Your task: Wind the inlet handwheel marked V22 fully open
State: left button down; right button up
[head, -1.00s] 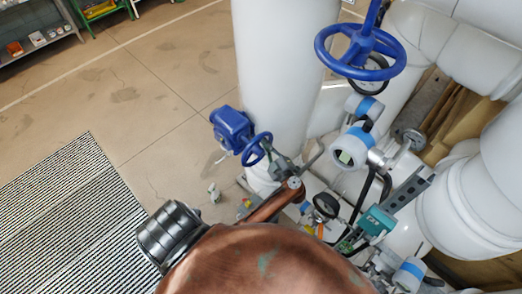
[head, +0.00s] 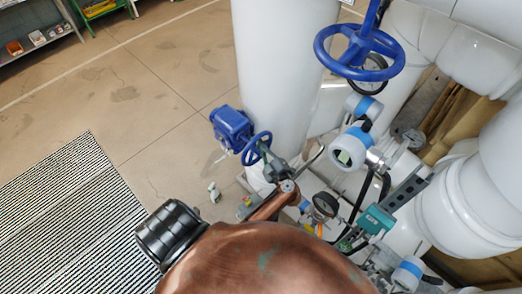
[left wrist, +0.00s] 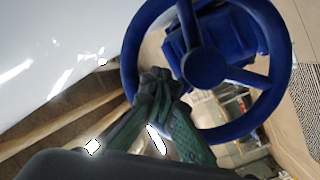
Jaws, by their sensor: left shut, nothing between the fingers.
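A small blue handwheel (head: 257,148) sits on a blue gearbox (head: 231,127) beside a white column in the head view. In the left wrist view this handwheel (left wrist: 274,95) fills the upper middle, with spokes and a round hub. My left gripper (head: 269,158) is at the handwheel's right side in the head view. In the left wrist view its dark green fingers (left wrist: 155,76) are shut and empty, their tips overlapping the opening between hub and left rim. Contact with the wheel cannot be told. No V22 marking is readable. My right gripper is not in view.
A larger blue handwheel (head: 360,52) stands higher at the right. Gauges, a blue-ringed transmitter (head: 349,150), a teal box (head: 377,219) and white pipes crowd the right. Open floor and a striped mat (head: 70,215) lie at the left.

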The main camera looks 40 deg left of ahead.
aim_at(254, 150)
pick_arm(q)
jog(key=shift+s+a+f, duration=0.1)
jog(key=shift+s, duration=0.05)
jog(key=shift+s, duration=0.8)
jog(key=shift+s+a+f, duration=0.1)
jog(key=shift+s+f, duration=0.2)
jog(key=shift+s, duration=0.6)
jog(key=shift+s+a+f, duration=0.1)
jog(key=shift+s+f, duration=0.5)
